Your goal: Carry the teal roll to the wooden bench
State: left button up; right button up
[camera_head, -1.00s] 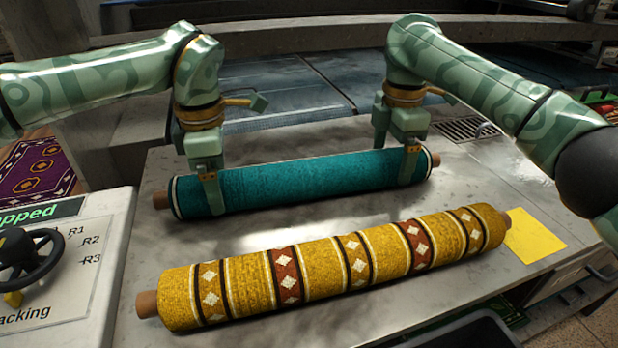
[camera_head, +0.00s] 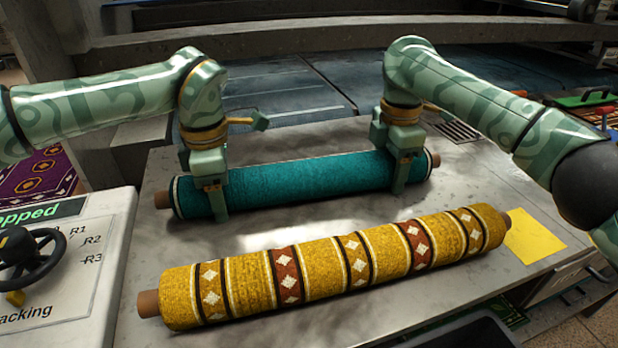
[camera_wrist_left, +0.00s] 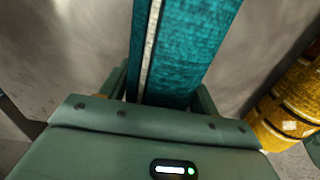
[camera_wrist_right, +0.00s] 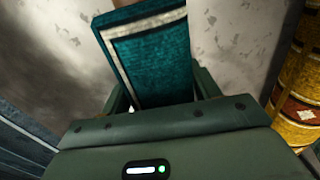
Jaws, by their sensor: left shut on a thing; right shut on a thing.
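The teal roll (camera_head: 300,183) lies lengthwise on the grey metal table, with brown core ends showing at both sides. My left gripper (camera_head: 217,205) is shut around it near its left end. My right gripper (camera_head: 401,180) is shut around it near its right end. In the left wrist view the roll (camera_wrist_left: 185,45) passes between the fingers, with a pale stripe beside them. In the right wrist view the roll's striped end (camera_wrist_right: 150,60) sits between the fingers. I cannot tell whether the roll touches the table. I cannot make out a wooden bench.
A yellow patterned roll (camera_head: 325,265) lies in front on the table (camera_head: 140,235). A yellow sheet (camera_head: 535,243) lies at the right. A control panel with a black wheel (camera_head: 30,255) stands at the left. A purple rug (camera_head: 38,170) is beyond it. A concrete beam (camera_head: 280,62) runs behind.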

pick_arm(q)
jog(key=shift+r, duration=0.1)
pick_arm(e)
jog(key=shift+r, duration=0.1)
